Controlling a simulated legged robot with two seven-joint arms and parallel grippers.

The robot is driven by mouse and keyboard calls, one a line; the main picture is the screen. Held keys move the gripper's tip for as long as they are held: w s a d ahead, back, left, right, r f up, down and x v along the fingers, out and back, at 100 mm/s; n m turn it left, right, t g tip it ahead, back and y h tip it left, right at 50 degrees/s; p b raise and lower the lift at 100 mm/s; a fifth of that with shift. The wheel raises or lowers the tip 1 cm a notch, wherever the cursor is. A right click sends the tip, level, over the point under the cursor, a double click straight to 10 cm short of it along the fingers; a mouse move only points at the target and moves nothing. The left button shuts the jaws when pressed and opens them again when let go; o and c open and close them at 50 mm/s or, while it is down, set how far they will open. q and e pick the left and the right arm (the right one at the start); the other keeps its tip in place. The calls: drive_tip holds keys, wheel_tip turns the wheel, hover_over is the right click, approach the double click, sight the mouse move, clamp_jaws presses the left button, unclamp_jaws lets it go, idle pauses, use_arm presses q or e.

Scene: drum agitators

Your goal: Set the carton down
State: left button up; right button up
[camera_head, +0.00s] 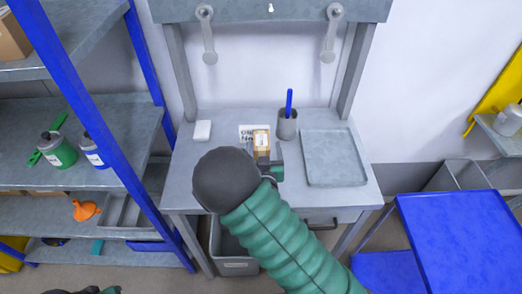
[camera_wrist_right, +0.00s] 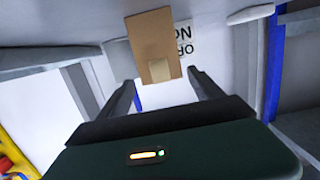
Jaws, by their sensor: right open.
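The carton (camera_head: 261,141) is a small brown box with a paler label. It appears to stand on the grey workbench (camera_head: 225,126), in front of a white card with black lettering (camera_head: 246,131). My right gripper (camera_head: 268,162) is just on the near side of the carton, partly hidden by my dark wrist. In the right wrist view, the carton (camera_wrist_right: 150,32) shows beyond the tips of the two spread fingers (camera_wrist_right: 160,84), with nothing clamped between them. Whether a fingertip still touches it is unclear. My left gripper is not clearly in view.
A grey cup with a blue pen (camera_head: 287,125) stands close right of the carton. A shallow grey tray (camera_head: 333,158) lies further right, and a white block (camera_head: 202,130) lies left. A blue-posted shelf (camera_head: 110,140) is at left, a blue table (camera_head: 465,240) at right.

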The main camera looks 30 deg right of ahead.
sight(261, 139)
drive_tip(key=x, duration=0.4)
drive_tip(key=shift+w+f, duration=0.25)
drive_tip(key=shift+w, duration=0.15)
drive_tip(key=shift+a+r, duration=0.1)
clamp_jaws()
